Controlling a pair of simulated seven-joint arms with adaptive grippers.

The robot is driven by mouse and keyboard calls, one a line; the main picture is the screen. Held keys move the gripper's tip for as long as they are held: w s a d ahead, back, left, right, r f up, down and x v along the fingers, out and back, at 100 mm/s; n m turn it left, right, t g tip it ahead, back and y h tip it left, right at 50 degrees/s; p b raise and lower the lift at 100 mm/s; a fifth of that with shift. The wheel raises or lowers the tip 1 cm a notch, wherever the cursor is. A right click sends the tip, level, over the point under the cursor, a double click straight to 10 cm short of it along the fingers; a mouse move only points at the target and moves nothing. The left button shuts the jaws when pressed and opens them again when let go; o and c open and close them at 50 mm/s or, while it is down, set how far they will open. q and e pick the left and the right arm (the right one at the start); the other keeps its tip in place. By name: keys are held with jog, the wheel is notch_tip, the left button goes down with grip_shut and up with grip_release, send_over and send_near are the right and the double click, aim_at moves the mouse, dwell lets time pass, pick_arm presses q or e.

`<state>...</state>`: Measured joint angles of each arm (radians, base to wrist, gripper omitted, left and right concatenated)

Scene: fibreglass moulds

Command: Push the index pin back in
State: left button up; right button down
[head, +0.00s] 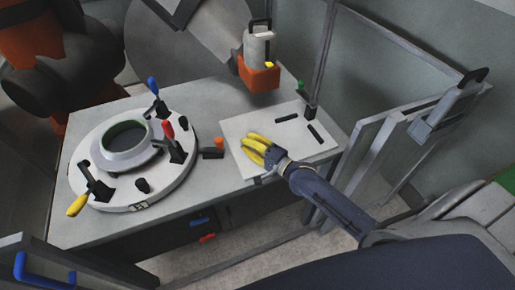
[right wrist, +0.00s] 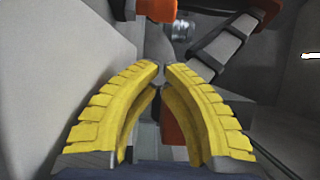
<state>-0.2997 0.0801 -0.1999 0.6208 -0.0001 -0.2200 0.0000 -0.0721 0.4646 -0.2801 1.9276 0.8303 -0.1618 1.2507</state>
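The index pin seems to be the orange knob (head: 219,143) with a black block (head: 212,154), at the right edge of the round white indexing plate (head: 150,195). My right gripper (head: 250,145) is over the near left part of the white board, a short way right of the orange knob and apart from it. Its yellow fingers curve together in the right wrist view (right wrist: 162,68), tips almost meeting, with nothing seen held between the tips. An orange-red part (right wrist: 172,120) shows in the gap behind the tips; I cannot tell what it is. My left gripper is out of view.
The plate carries a ring-shaped mould (head: 112,158) and clamps with blue (head: 152,84), red (head: 168,130) and yellow (head: 77,206) handles. The white board (head: 235,135) holds black strips. An orange holder (head: 260,77) with a grey tool stands behind. A metal frame rises at right.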

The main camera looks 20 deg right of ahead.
jog(key=w+a, duration=0.2)
jog(key=shift+w+a, duration=0.15)
jog(key=shift+a, duration=0.15)
jog(key=shift+w+a, duration=0.2)
jog(key=shift+a, duration=0.3)
jog(key=shift+w+a, duration=0.15)
jog(key=shift+a, duration=0.3)
jog(key=shift+a, duration=0.15)
jog(key=shift+w+a, duration=0.3)
jog(key=shift+a, duration=0.35)
jog(key=shift+w+a, duration=0.25)
jog(key=shift+a, duration=0.4)
jog(key=shift+s+d, duration=0.2)
jog(key=shift+d, duration=0.3)
jog(key=d, duration=0.1)
jog(key=s+d, duration=0.1)
jog(key=d, duration=0.1)
jog(key=shift+s+d+f, duration=0.1)
jog(key=shift+s, duration=0.25)
jog(key=v, duration=0.9)
jog(key=shift+s, duration=0.1)
